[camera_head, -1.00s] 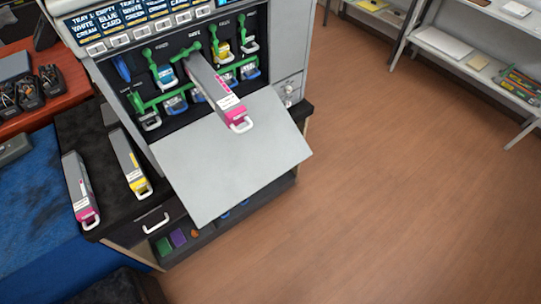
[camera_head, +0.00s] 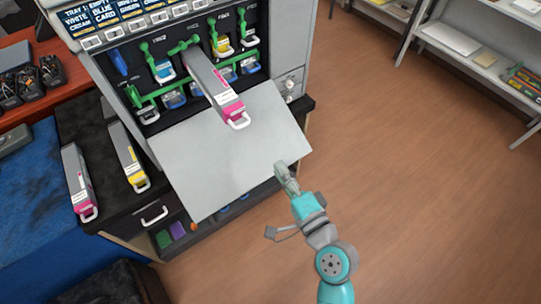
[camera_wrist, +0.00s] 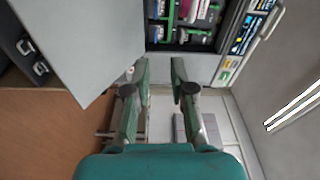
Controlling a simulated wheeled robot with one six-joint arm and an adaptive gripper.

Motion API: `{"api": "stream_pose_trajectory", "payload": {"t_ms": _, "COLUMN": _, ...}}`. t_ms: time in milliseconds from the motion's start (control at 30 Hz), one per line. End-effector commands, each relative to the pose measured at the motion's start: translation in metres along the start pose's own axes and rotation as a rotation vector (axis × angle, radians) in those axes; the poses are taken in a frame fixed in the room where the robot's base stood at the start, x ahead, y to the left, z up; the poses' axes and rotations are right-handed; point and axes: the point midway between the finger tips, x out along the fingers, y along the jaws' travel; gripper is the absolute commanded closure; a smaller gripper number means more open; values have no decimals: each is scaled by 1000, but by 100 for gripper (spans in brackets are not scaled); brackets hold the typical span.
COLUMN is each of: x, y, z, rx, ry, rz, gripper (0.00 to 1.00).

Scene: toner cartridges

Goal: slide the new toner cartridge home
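A grey toner cartridge with a magenta end and white handle (camera_head: 213,86) sticks far out of a slot in the printer's open front bay, above the lowered grey door (camera_head: 232,150). Its inner end is hidden in the bay. A pinkish part at the top of the wrist view (camera_wrist: 190,10) seems to be in the bay. My gripper (camera_head: 281,168) is near the door's right edge, below and right of the cartridge, apart from it. In the wrist view its two fingers (camera_wrist: 159,66) are spread with nothing between them.
Another magenta-ended cartridge (camera_head: 77,180) and a yellow-ended one (camera_head: 128,156) lie at the left. Green levers (camera_head: 148,95) and other cartridges (camera_head: 222,45) fill the bay. A shelf (camera_head: 455,40) stands at the right. The floor (camera_head: 420,190) between is clear.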

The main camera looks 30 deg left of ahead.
Motion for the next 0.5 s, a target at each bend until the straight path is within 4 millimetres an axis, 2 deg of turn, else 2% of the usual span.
{"api": "stream_pose_trajectory", "payload": {"t_ms": 33, "x": 13, "y": -13, "z": 5, "rx": 19, "ry": -38, "rz": -24, "gripper": 77}}
{"api": "stream_pose_trajectory", "payload": {"t_ms": 100, "x": 25, "y": -24, "z": 12, "rx": 47, "ry": -81, "rz": -43, "gripper": 77}}
{"api": "stream_pose_trajectory", "payload": {"t_ms": 200, "x": 34, "y": -34, "z": 18, "rx": 70, "ry": -118, "rz": -60, "gripper": 77}}
{"api": "stream_pose_trajectory", "payload": {"t_ms": 500, "x": 55, "y": -41, "z": 23, "rx": 80, "ry": -135, "rz": -67, "gripper": 77}}
